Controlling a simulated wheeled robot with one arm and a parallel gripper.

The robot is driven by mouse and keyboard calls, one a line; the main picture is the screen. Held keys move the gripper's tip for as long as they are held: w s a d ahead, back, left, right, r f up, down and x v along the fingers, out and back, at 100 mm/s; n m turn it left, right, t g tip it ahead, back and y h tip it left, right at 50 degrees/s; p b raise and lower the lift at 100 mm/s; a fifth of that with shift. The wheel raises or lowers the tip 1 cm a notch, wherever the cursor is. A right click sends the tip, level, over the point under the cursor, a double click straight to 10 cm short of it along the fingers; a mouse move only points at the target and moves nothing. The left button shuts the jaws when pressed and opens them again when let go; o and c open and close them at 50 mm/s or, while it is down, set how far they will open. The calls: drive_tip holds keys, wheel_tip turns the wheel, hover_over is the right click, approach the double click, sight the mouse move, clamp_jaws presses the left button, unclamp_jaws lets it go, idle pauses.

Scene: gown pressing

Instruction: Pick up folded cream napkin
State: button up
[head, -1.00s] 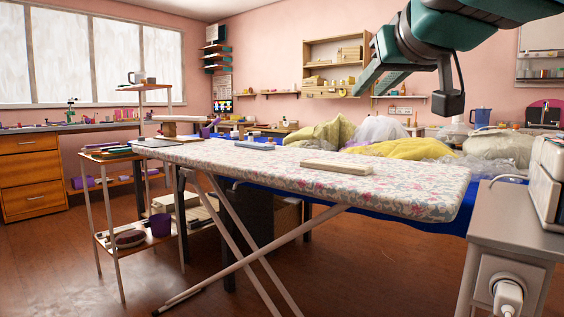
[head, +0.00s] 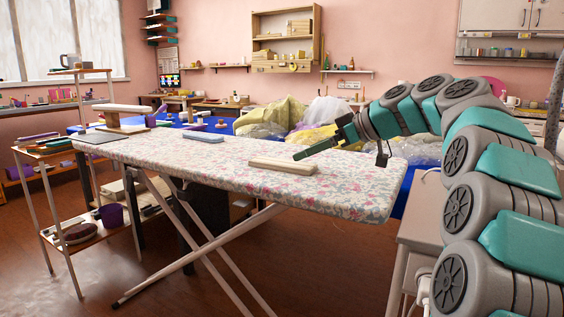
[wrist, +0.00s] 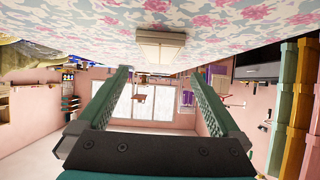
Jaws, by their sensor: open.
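The folded cream napkin (head: 283,166) lies flat as a long thin slab on the floral ironing board (head: 340,194), toward its right half. My gripper (head: 299,155) points left and down, just above and behind the right end of the napkin in the head view. It is open and empty, apart from the napkin as far as I can tell. In the wrist view, which is upside down, the napkin (wrist: 160,52) shows beyond the two spread green fingers (wrist: 160,75), with clear space between them.
A pale blue flat item (head: 203,137) lies further left on the board. A small sleeve board (head: 112,108) stands at the board's left end. Piled yellow and white cloth (head: 325,112) lies behind. The grey cabinet (head: 418,227) stands at right.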

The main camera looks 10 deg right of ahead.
sight(284, 162)
drive_tip(key=p+x, duration=0.1)
drive_tip(key=x, duration=0.6)
drive_tip(key=c, duration=1.4)
